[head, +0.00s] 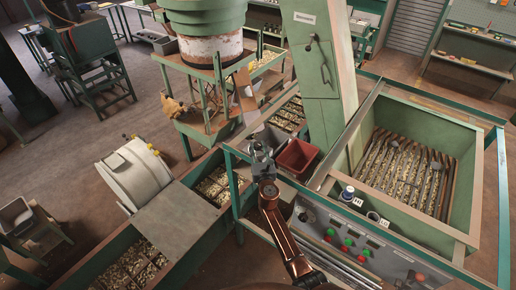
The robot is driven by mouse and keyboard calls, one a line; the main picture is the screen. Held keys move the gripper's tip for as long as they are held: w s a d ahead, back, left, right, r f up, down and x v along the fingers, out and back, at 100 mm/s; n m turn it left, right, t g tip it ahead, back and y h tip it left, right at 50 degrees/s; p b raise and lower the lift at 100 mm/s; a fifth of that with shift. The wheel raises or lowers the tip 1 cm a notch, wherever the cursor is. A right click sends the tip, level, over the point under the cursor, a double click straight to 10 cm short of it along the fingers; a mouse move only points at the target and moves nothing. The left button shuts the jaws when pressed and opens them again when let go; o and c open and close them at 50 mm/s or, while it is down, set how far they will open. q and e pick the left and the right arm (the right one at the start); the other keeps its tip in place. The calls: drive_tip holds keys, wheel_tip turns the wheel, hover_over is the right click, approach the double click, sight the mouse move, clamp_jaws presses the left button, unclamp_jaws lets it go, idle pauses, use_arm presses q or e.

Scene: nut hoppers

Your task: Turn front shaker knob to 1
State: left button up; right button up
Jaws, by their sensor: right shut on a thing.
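The shaker's control panel (395,262) is at the lower right, with red and green buttons (348,243) and small dark displays. A dark round part (306,216) sits at its left end, and a reddish round part (419,277) sits farther right. I cannot tell which is the front shaker knob or read any setting. My right gripper (261,153) reaches up from the bottom, left of the panel and apart from it. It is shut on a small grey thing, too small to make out. My left gripper is not in view.
A green hopper (463,190) with nuts is at right. A white drum (135,174) lies at left.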

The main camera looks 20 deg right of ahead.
drive_tip(key=shift+c, duration=0.7)
drive_tip(key=shift+w+a+f+m+g+h+b, duration=0.1)
drive_tip(key=shift+a+m+g+h+b, duration=0.1)
drive_tip(key=shift+m+h+b, duration=0.55)
drive_tip(key=shift+a+m+g+h+b, duration=0.1)
drive_tip(key=shift+m+g+h+b, duration=0.25)
drive_tip(key=shift+h, duration=0.7)
drive_tip(key=m+g+h+b, duration=0.1)
drive_tip(key=h+b, duration=0.1)
drive_tip(key=m+g+h+b, duration=0.1)
drive_tip(key=m+h+b, duration=0.1)
drive_tip(key=m+g+h+b, duration=0.2)
drive_tip(key=h+b, duration=0.1)
drive_tip(key=shift+w+a+f, duration=0.15)
drive_tip(key=shift+w+a, duration=0.05)
drive_tip(key=shift+a, duration=0.1)
drive_tip(key=m+g+h+b, duration=0.1)
drive_tip(key=m+g+b, duration=0.1)
drive_tip(key=b, duration=0.2)
drive_tip(key=m+g+h+b, duration=0.2)
drive_tip(key=b, duration=0.2)
drive_tip(key=shift+w+g+b, duration=0.2)
drive_tip(key=shift+g+b, duration=0.05)
drive_tip(key=shift+b, duration=0.15)
drive_tip(key=shift+m+g+h+b, duration=0.4)
drive_tip(key=shift+g+b, duration=0.2)
drive_tip(key=shift+b, duration=0.45)
drive_tip(key=shift+r, duration=0.2)
